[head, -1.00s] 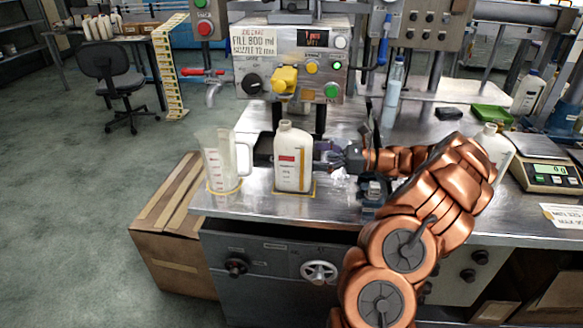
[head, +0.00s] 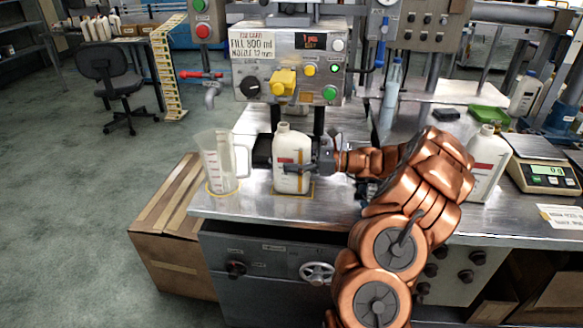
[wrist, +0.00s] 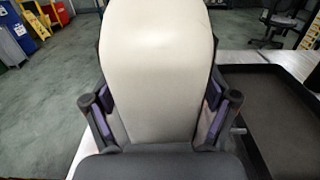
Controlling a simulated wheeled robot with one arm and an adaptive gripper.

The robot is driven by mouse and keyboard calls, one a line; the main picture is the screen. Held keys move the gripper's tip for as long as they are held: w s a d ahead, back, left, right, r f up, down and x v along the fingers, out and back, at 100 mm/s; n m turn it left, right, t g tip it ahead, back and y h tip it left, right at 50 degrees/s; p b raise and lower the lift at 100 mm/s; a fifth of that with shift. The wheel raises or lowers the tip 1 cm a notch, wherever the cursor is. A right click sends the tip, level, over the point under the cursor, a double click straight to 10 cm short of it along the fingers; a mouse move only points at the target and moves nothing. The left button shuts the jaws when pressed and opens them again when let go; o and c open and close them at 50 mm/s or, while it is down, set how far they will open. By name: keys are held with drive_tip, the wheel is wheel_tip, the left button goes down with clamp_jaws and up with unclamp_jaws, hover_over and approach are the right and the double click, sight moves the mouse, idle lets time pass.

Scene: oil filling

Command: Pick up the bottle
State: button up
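The white bottle (head: 291,160) stands upright on the steel bench, in the yellow outline under the filling machine. It has no cap and carries a red label. My gripper (head: 300,168) is at its right side, level with its middle, with one dark finger across the front of the bottle. In the wrist view the pale bottle (wrist: 158,80) fills the space between the fingers of my gripper (wrist: 158,115). The purple inner pads show beside the bottle's sides, so the fingers look open around it. Contact with the pads is hard to judge.
A clear measuring jug (head: 220,163) stands close to the left of the bottle. The filling machine panel (head: 290,65) is behind and above. Another white bottle (head: 487,165) and a scale (head: 543,175) stand to the right. The bench front edge is close.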

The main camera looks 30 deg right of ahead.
clamp_jaws()
idle(0.5)
drive_tip(key=shift+s+d+r, duration=0.1)
drive_tip(key=shift+d+r, duration=0.05)
drive_tip(key=shift+r, duration=0.05)
drive_tip(key=shift+s+d+r, duration=0.5)
drive_tip(key=shift+d+r, duration=0.05)
drive_tip(key=shift+r, duration=0.2)
drive_tip(key=s+d+r, duration=0.6)
drive_tip(key=s+d, duration=0.2)
drive_tip(key=d, duration=0.1)
idle(0.7)
drive_tip(key=shift+d+r, duration=0.1)
